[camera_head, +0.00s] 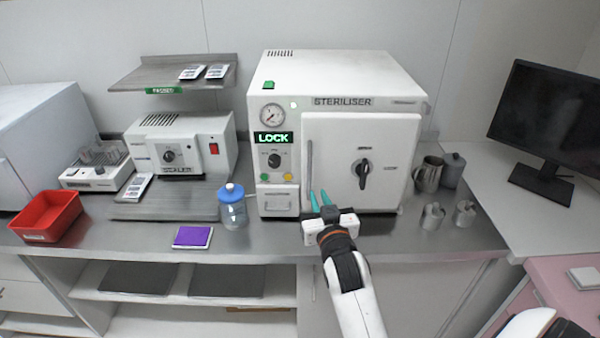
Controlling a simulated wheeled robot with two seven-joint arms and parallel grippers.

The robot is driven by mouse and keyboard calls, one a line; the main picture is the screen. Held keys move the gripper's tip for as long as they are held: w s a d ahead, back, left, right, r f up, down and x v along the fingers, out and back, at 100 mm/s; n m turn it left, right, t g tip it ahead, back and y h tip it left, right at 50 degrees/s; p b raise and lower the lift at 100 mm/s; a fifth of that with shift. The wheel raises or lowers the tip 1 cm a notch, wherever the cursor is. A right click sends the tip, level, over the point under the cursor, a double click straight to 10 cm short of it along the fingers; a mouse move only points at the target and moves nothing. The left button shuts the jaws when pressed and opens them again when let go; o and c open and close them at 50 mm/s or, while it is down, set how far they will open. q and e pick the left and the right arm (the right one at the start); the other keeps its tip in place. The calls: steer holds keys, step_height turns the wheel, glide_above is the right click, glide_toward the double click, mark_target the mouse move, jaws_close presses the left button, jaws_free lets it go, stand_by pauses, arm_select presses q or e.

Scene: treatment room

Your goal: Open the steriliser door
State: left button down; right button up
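The steriliser (340,75) is a white box on the steel counter, with its door (385,140) closed. A vertical grey bar handle (309,165) runs along the door's left edge. A dark rotary knob (363,172) sits mid-door. The green display (273,139) left of the door reads LOCK. My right gripper (319,196) has two teal fingers with a small gap between them. They point up at the door's lower left, near the handle's lower end. I cannot tell whether they touch it. Nothing shows between them. My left gripper is not in view.
A blue-lidded jar (233,208) stands left of the steriliser, with a purple pad (193,237) in front. Metal canisters (432,216) and a jug (428,174) stand right of the door. A red tray (46,217) is at far left and a monitor (553,118) at right.

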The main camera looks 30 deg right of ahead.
mark_target(310, 175)
steer(key=p+x, duration=0.2)
steer(key=x, duration=0.7)
steer(key=shift+w+d, duration=0.1)
steer(key=shift+d, duration=0.05)
steer(key=shift+w+d, duration=0.15)
steer(key=shift+w, duration=0.35)
jaws_close()
